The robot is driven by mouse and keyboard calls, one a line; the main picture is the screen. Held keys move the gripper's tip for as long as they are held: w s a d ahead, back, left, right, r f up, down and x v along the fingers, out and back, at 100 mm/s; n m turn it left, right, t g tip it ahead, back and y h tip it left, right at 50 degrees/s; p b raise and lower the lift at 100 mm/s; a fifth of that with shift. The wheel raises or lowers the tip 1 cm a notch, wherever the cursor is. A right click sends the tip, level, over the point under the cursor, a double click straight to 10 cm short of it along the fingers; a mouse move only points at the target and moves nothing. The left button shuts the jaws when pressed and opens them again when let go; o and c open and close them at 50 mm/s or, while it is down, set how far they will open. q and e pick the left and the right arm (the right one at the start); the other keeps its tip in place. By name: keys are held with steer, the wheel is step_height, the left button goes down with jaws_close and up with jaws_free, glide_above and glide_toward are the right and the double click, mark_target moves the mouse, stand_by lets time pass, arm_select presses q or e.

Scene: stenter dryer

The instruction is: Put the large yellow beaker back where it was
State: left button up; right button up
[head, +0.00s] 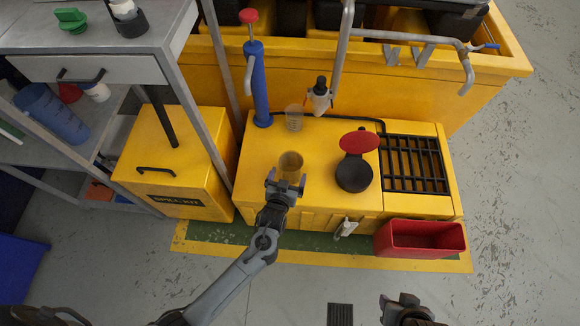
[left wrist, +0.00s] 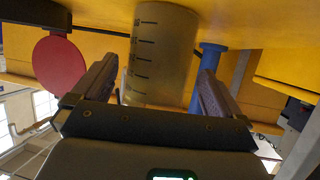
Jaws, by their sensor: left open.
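The large yellow beaker (head: 290,163) stands upright on the yellow bench top (head: 325,150), near its front left part. It is see-through with a yellow tint. In the left wrist view the beaker (left wrist: 163,55) shows dark graduation marks and fills much of the gap between the jaws. My left gripper (head: 285,186) is at the near side of the beaker, open, with a finger to each side in the wrist view; I see no clear contact. My right gripper (head: 402,304) is at the bottom edge, away from the bench, and its jaws are unclear.
A smaller clear beaker (head: 294,118) stands behind. A black grate (head: 413,164) is right; a red bin (head: 420,239) is at the front.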

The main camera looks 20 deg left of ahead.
arm_select(q)
steer(key=s+a+r+m+g+p, duration=0.1)
steer(key=s+r+g, duration=0.2)
steer(key=s+r, duration=0.2)
steer(key=s+a+r+m+g+h+p, duration=0.1)
steer(key=s+a+r+g, duration=0.1)
steer(key=s, duration=1)
steer(key=s+a+r+m+g+h+p, duration=0.1)
steer(key=s+a+r+g, duration=0.1)
steer(key=s+r+g, duration=0.2)
steer(key=s+r, duration=0.3)
steer(key=s, duration=0.2)
steer(key=shift+a+r+m+g, duration=0.25)
steer(key=shift+r+m+g, duration=0.05)
steer(key=shift+r, duration=0.05)
arm_select(e)
step_height(320, 180, up, 4)
steer(key=shift+f, duration=0.1)
steer(key=shift+d, duration=0.1)
